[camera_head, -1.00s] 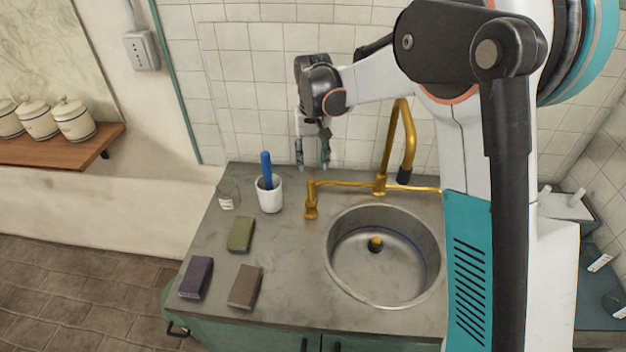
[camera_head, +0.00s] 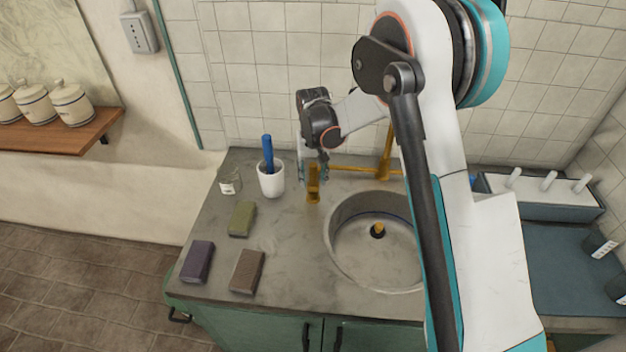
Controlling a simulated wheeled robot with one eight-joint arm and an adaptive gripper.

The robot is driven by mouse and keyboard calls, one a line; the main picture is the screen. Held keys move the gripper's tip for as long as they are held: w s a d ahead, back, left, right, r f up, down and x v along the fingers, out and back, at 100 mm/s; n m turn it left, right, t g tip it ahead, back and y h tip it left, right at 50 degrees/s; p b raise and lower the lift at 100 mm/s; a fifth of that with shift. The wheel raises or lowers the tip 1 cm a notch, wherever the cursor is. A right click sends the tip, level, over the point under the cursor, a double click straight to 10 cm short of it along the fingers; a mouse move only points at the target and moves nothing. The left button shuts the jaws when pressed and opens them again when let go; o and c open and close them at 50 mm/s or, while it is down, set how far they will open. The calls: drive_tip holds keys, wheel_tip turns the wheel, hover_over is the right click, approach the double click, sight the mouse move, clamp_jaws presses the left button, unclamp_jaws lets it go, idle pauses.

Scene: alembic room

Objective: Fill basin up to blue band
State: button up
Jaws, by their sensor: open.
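The round metal basin (camera_head: 345,255) is sunk in the grey counter, and my arm covers its right side. A dark blue band shows as a thin line on its inner wall, partly hidden. A yellow-topped plug or drain piece (camera_head: 378,230) sits at the basin's bottom. I see no clear water in it. The brass tap (camera_head: 386,158) stands behind the basin, its spout hidden by my arm. Its left brass handle (camera_head: 313,186) stands at the basin's back left. My gripper (camera_head: 313,176) is open, pointing down at this handle; whether it touches cannot be told.
A white cup (camera_head: 271,184) with a blue-handled tool (camera_head: 267,152) and a glass jar (camera_head: 230,184) stand left of my gripper. Green (camera_head: 242,219), purple (camera_head: 197,261) and brown (camera_head: 247,271) blocks lie on the counter's left. A rack with white pegs (camera_head: 545,196) stands at right.

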sight(313, 188)
drive_tip(key=shift+f, duration=0.75)
clamp_jaws()
drive_tip(key=shift+s, duration=0.15)
drive_tip(key=t+b, duration=0.1)
drive_tip(key=s+t+b, duration=0.1)
drive_tip(key=t+b, duration=0.1)
drive_tip(key=s+t+h+b, duration=0.1)
drive_tip(key=t, duration=0.1)
drive_tip(key=shift+a+f+b, duration=0.25)
drive_tip(key=shift+f+b, duration=0.15)
drive_tip(key=t+b, duration=0.3)
drive_tip(key=b, duration=0.1)
drive_tip(key=shift+s+f+t+h, duration=0.25)
drive_tip(key=shift+s+t+h, duration=0.1)
drive_tip(key=shift+t+h, duration=0.05)
